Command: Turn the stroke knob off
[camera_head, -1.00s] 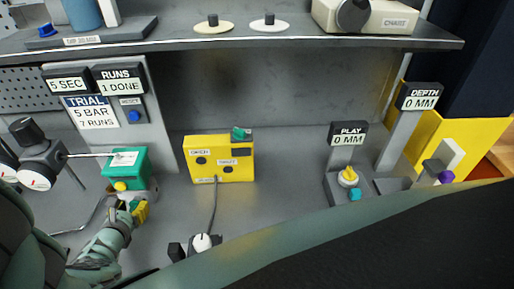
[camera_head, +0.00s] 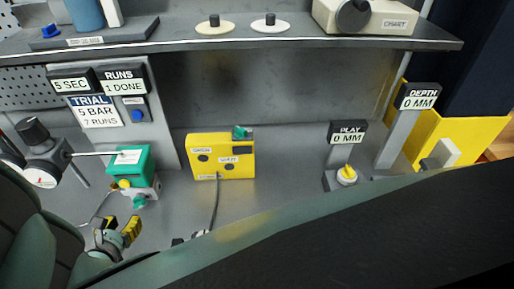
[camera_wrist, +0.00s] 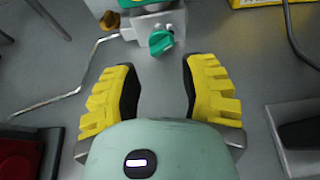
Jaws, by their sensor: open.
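No label reading "stroke" is legible, so I cannot tell for sure which knob it is. A teal knob (camera_head: 140,201) is on the white valve block (camera_head: 153,188) under the green actuator box (camera_head: 130,166). In the wrist view the teal knob (camera_wrist: 162,41) lies just beyond my fingertips, roughly centred between them and angled. My gripper (camera_head: 120,226) is open and empty, with its yellow fingers apart, on the near side of the block. It also shows in the wrist view (camera_wrist: 158,66). A yellow-brown knob (camera_wrist: 110,20) sits left of the teal one.
A yellow box (camera_head: 221,157) with a cable stands to the right. A gauge (camera_head: 40,178) and thin rod are on the left. A bent metal tube (camera_wrist: 60,98) runs left of the block. A shelf (camera_head: 300,44) hangs above. My arm hides the near right area.

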